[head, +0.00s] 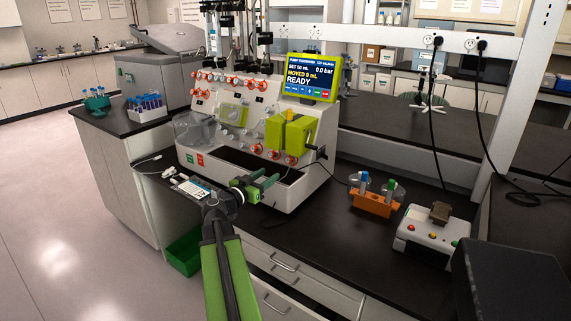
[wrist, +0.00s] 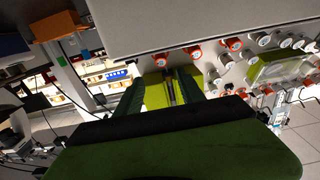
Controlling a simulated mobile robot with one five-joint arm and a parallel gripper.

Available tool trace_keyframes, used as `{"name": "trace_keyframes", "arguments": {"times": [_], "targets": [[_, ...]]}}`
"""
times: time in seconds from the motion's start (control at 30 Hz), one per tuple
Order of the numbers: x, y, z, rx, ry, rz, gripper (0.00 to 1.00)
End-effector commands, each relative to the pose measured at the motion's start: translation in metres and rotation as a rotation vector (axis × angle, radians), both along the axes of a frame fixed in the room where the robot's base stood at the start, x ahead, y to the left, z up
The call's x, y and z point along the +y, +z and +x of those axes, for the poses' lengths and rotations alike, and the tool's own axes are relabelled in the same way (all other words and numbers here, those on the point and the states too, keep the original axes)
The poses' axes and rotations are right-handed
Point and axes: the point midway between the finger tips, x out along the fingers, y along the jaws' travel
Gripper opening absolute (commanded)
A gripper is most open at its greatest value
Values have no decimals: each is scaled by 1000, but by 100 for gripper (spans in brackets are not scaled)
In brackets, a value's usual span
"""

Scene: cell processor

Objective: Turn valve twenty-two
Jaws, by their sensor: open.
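The cell processor (head: 215,105) is a white machine on the dark bench in the head view. Red-orange valve knobs run in an upper row (head: 230,80) and a lower row (head: 273,154) on its front panel. The valve numbers are too small to read, so I cannot tell which one is twenty-two. My gripper (head: 272,184) is open in front of the lower panel, below the lower knobs. In the wrist view its green fingers (wrist: 163,84) are apart, with a yellow-green block behind them. Red knobs (wrist: 194,52) show beyond the fingers, and nothing is held.
A yellow-green pump block (head: 298,136) with a dark crank juts from the panel's right side. A screen (head: 310,78) reads READY. An orange tube rack (head: 372,202) and a white button box (head: 428,235) stand to the right. A blue-capped tube rack (head: 148,110) stands left.

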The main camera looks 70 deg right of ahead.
Motion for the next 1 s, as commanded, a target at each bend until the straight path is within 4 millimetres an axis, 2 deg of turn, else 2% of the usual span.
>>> {"name": "trace_keyframes", "arguments": {"times": [0.03,0.2,0.43,0.6,0.87,1.0], "targets": [[-16,0,-2,0,-4,0,46],[-58,0,-13,0,-2,1,46],[-100,0,-24,0,0,1,46],[-112,0,-28,0,0,1,46],[-112,0,-28,0,2,1,46],[-112,0,-28,0,2,1,29]]}}
